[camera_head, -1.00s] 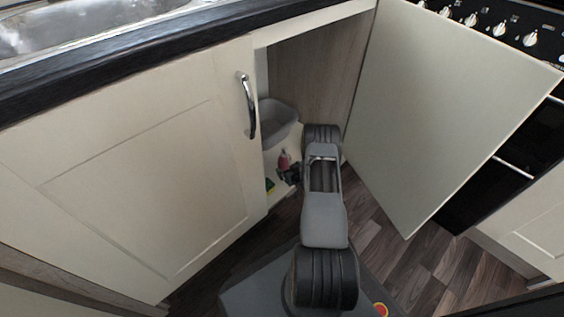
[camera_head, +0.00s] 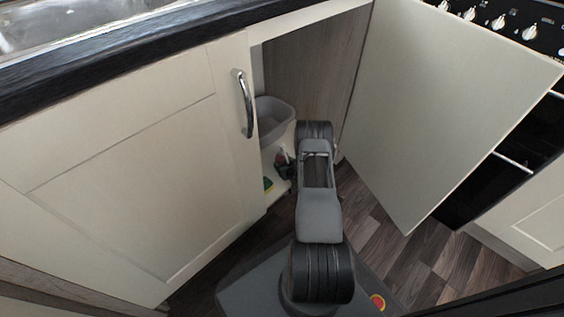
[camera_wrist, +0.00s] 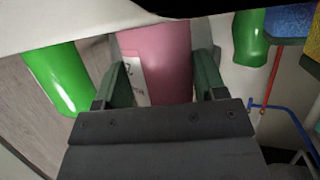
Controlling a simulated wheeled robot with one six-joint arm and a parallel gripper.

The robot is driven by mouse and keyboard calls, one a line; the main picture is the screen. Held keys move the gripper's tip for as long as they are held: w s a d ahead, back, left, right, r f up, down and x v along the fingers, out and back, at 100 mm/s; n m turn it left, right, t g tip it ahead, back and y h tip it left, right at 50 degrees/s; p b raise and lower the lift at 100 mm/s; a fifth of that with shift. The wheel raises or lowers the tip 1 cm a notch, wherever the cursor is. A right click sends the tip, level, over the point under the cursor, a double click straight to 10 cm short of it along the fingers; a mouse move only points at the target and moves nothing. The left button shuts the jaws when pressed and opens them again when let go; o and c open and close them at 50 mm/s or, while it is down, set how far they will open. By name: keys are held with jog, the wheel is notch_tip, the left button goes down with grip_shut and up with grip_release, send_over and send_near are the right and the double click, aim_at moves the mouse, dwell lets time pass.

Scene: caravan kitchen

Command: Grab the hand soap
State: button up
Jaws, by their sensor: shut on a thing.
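The hand soap, a pink bottle with a white label, stands between my fingers in the wrist view (camera_wrist: 158,62). My gripper (camera_wrist: 160,80) is shut on it, one green-grey finger on each side. The bottle's top and base are out of the wrist view. In the head view, the gripper (camera_head: 286,168) is inside the open cupboard, small and partly hidden behind my arm, with a bit of the pink bottle (camera_head: 280,157) showing beside it.
A grey bin (camera_head: 272,118) stands behind in the cupboard. The open door (camera_head: 440,110) is at the right. Green bottles flank the soap at left (camera_wrist: 58,78) and right (camera_wrist: 249,38). A blue and red wire frame (camera_wrist: 280,108) is at the right.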

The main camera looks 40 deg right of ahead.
jog(key=shift+c, duration=0.7)
